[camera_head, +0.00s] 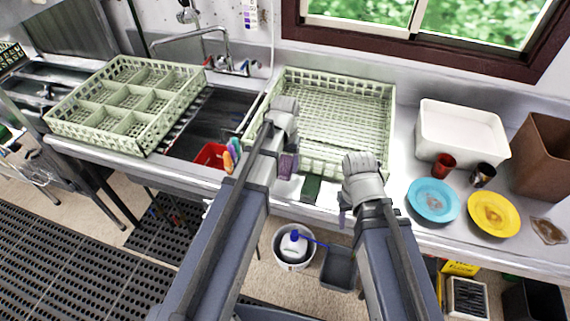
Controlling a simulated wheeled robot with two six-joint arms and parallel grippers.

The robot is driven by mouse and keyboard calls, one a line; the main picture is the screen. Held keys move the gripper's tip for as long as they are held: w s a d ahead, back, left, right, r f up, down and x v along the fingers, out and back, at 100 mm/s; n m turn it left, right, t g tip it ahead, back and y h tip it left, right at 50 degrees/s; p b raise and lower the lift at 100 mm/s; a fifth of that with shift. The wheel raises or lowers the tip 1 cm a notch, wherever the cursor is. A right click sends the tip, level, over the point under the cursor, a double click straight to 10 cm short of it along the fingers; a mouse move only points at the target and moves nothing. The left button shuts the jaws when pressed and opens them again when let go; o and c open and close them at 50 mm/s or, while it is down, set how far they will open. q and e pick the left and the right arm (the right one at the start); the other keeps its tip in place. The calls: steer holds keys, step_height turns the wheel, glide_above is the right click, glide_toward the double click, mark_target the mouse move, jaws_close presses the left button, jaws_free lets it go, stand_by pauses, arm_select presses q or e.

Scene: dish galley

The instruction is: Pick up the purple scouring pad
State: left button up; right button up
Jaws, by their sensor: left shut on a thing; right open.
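The purple scouring pad (287,166) is at the tip of my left gripper (284,153), which is shut on it. The pad is over the front edge of the counter, in front of the green rack; its height above the surface is hard to tell. My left forearm hides part of the area beside it. My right gripper (346,212) is open and empty, pointing down near the counter's front edge, to the right of the pad.
A dark green pad (311,188) lies on the counter's front strip between my grippers. A large green rack (372,108) stands behind. Right are a white tub (455,133), cups, a blue plate (433,200) and a yellow plate (494,214). A red container (211,156) is left.

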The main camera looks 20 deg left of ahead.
mark_target(285, 164)
arm_select(q)
step_height(285, 164, up, 11)
steer(key=p, duration=0.9)
steer(key=shift+p, duration=0.35)
steer(key=o, duration=0.8)
steer(key=shift+c, duration=0.2)
steer(key=c, duration=0.7)
steer(key=shift+o, duration=0.2)
